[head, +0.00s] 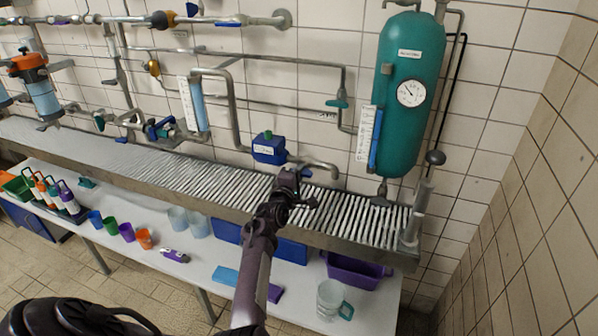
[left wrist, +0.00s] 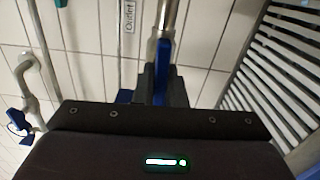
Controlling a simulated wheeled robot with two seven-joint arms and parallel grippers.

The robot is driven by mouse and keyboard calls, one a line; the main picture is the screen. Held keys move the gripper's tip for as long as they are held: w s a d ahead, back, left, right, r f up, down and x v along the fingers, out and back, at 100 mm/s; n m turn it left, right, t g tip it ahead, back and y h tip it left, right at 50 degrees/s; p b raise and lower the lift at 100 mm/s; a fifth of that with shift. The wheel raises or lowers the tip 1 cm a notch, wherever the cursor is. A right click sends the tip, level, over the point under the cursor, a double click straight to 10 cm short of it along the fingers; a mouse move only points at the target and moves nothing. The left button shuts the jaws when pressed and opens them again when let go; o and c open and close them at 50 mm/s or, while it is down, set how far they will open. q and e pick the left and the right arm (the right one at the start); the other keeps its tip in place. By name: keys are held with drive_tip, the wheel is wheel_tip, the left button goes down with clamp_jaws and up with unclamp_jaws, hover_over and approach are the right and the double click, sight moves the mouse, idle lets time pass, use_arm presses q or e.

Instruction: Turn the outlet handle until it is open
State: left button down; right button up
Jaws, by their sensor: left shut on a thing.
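The outlet handle (left wrist: 162,62) is a narrow blue lever in the left wrist view. It sits between the two dark fingers of my left gripper (left wrist: 160,88), which is shut on it. A metal pipe (left wrist: 166,18) runs up from the lever, roughly in line with it. An "Outlet" label (left wrist: 129,16) is on the wall tiles beside the pipe. In the head view my left gripper (head: 289,182) is at the grey spout pipe (head: 318,165), above the slatted trough. There the gripper hides the handle. My right gripper is not in view.
A blue box (head: 268,149) is on the pipework just left of the gripper. A teal tank with a gauge (head: 410,93) stands to the right. The slatted trough (head: 347,215) runs below, and a white table (head: 205,262) with cups and bins stands in front.

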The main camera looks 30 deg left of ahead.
use_arm(q)
drive_tip(key=shift+f+n, duration=0.1)
drive_tip(key=shift+n, duration=0.4)
drive_tip(key=c, duration=1.5)
unclamp_jaws()
